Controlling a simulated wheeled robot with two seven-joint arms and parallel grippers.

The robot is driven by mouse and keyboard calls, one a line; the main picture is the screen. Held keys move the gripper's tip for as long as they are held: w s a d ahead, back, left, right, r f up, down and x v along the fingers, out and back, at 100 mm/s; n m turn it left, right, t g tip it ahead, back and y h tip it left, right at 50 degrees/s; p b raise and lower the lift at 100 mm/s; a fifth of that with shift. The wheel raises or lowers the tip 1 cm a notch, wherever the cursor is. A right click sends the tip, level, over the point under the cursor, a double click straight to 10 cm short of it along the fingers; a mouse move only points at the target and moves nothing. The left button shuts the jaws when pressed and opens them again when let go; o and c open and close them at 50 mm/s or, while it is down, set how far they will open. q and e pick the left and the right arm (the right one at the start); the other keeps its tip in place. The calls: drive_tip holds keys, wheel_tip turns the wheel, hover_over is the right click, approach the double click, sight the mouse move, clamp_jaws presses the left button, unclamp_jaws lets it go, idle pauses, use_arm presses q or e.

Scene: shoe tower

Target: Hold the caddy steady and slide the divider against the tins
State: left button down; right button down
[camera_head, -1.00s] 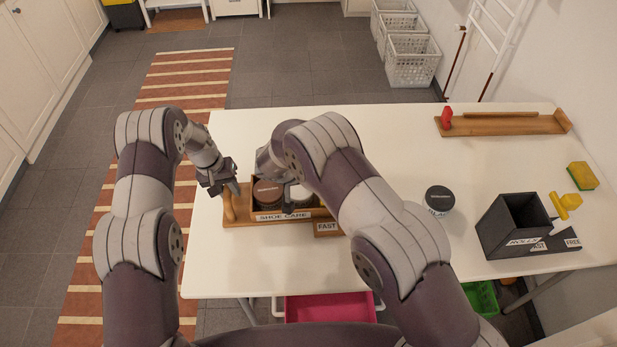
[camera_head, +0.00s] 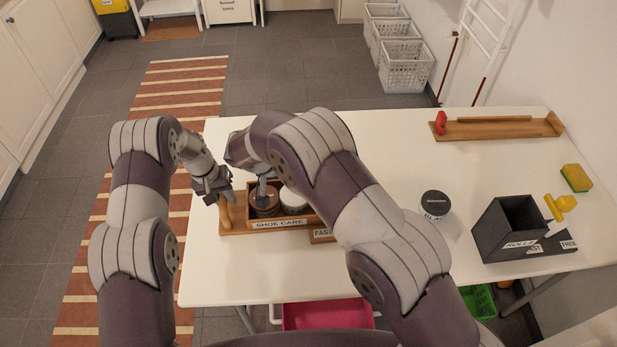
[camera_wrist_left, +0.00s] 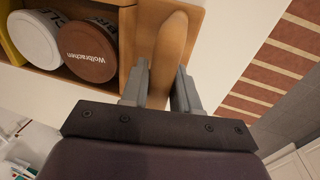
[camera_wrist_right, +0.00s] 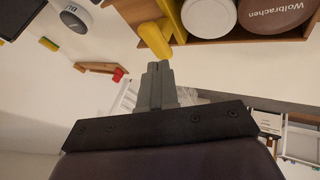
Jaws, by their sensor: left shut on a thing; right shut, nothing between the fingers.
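The wooden caddy (camera_head: 228,232), labelled SHOE CARE, stands at the table's left end. My left gripper (camera_wrist_left: 160,85) is shut on the caddy's rounded wooden end handle (camera_wrist_left: 170,50). A brown tin (camera_head: 264,203) and a white tin (camera_head: 293,200) sit side by side in the caddy. The yellow divider (camera_wrist_right: 174,22) stands beside the white tin, seemingly against it, with a yellow knob (camera_wrist_right: 154,40) outside. In the head view my right arm hides the divider. My right gripper (camera_wrist_right: 158,68) is shut and empty near the knob; I cannot tell if they touch.
A small wooden block labelled FAST (camera_head: 321,235) is at the caddy's front right, partly hidden by my right arm. A dark-lidded tin (camera_head: 436,204), a dark grey box (camera_head: 503,232), a yellow sponge (camera_head: 576,178) and a wooden rack (camera_head: 490,130) are farther right.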

drive_tip(key=w+d+r+n+t+h, duration=0.15)
drive_tip(key=w+d, duration=0.25)
drive_tip(key=d, duration=0.4)
drive_tip(key=w+d+r+t+h, duration=0.1)
drive_tip(key=w+d+r+h, duration=0.1)
drive_tip(key=w+d, duration=0.45)
drive_tip(key=w+d+r+t+h, duration=0.1)
drive_tip(key=w+d+r, duration=0.15)
drive_tip(key=d, duration=0.65)
drive_tip(key=w+d+r+n+t+y, duration=0.2)
drive_tip(key=w+d+r+n+t, duration=0.25)
drive_tip(key=r+n+t, duration=0.35)
drive_tip(key=w+d+r+n+t+y, duration=0.3)
drive_tip(key=w+r+n+t, duration=0.35)
drive_tip(key=n, duration=0.45)
drive_tip(key=s+a+f+n+g+y, duration=0.2)
drive_tip(key=a+f+n+g+y, duration=0.15)
drive_tip(key=n+y, duration=0.65)
drive_tip(key=s+a+f+n+g+y, duration=0.25)
drive_tip(key=a+n+g+y, duration=0.2)
drive_tip(key=n+y, duration=0.65)
drive_tip(key=s+f+n+g+h, duration=0.6)
drive_tip(key=s+f+n+g, duration=0.8)
drive_tip(key=s+f+n, duration=0.15)
drive_tip(key=a+f, duration=0.6)
drive_tip(key=a, duration=0.5)
drive_tip(key=shift+s+a, duration=0.15)
drive_tip(key=shift+a, duration=0.15)
